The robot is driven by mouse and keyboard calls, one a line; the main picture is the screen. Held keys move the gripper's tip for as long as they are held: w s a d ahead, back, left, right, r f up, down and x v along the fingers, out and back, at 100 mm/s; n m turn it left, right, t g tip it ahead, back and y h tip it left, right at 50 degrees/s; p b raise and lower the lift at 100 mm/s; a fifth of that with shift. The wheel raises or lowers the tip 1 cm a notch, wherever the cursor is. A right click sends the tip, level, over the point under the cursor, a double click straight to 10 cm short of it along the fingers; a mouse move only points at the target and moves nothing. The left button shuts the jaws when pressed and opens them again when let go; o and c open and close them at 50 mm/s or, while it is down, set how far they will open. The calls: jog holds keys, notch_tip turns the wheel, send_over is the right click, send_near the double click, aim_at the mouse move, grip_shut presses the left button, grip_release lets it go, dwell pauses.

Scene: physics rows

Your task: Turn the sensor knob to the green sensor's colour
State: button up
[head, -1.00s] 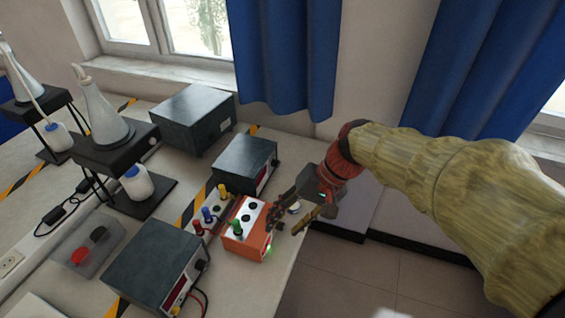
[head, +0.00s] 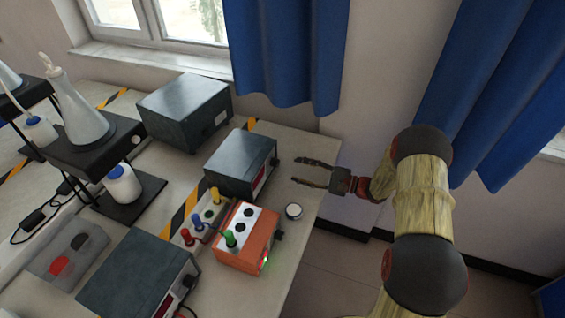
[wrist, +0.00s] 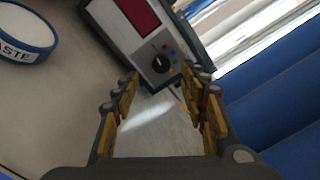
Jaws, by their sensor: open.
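The box (head: 240,162) stands near the bench's right edge. My gripper (head: 302,172) is open and empty, right of the box, fingers pointing at its front. In the wrist view the fingertips (wrist: 160,76) spread either side of the knob, apart from it. A green-topped plug (head: 230,238) stands on an orange box (head: 246,252).
Red (head: 187,236), blue (head: 197,221) and yellow (head: 215,195) plugs stand near the orange box. Another dark box (head: 140,272) stands at front left. Blue curtains (head: 290,55) hang behind.

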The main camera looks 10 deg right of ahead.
aim_at(275, 163)
jog(key=shift+w+d+f, duration=0.1)
jog(key=shift+w+f, duration=0.1)
jog(key=shift+w, duration=0.05)
jog(key=b+x, duration=0.2)
jog(key=x, duration=0.5)
jog(key=shift+w+r, duration=0.1)
jog(key=shift+w, duration=0.05)
jog(key=shift+c, duration=1.2)
grip_shut()
